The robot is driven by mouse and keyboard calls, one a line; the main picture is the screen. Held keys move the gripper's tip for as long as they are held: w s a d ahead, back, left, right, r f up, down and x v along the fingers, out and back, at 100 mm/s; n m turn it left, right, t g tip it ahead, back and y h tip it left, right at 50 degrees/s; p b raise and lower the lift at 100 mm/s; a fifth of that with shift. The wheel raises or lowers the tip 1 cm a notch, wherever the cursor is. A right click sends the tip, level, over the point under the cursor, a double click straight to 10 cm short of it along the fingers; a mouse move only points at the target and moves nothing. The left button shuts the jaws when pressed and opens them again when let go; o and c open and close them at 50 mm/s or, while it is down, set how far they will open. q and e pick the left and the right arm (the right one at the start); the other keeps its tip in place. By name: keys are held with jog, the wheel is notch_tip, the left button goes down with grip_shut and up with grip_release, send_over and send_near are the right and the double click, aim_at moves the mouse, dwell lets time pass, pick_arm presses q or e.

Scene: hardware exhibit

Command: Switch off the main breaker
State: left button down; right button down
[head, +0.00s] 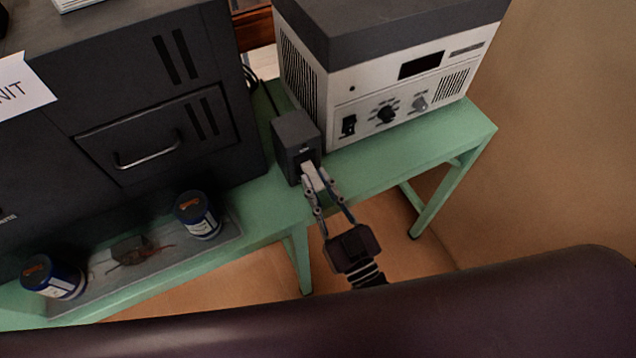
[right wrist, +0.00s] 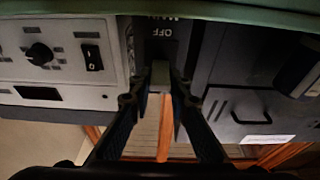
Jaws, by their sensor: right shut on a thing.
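The main breaker (head: 294,134) is a small dark box on the green table, between the dark cabinet and the grey-white unit. A light grey lever (head: 312,177) sticks out from its front. My right gripper (head: 315,188) is shut on this lever. In the right wrist view, turned upside down, the breaker (right wrist: 155,48) shows the words MAIN and OFF, and the lever (right wrist: 160,76) sits between my right fingertips (right wrist: 160,88). The fingers partly hide the lever's sides. My left gripper is not in view.
The grey-white unit (head: 400,97) with knobs and a switch stands close right of the breaker. The dark cabinet (head: 60,110) with a handle stands left. The green table's (head: 440,140) right end is clear.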

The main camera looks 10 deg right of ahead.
jog(key=c, duration=1.8)
grip_release()
jog(key=v, duration=1.2)
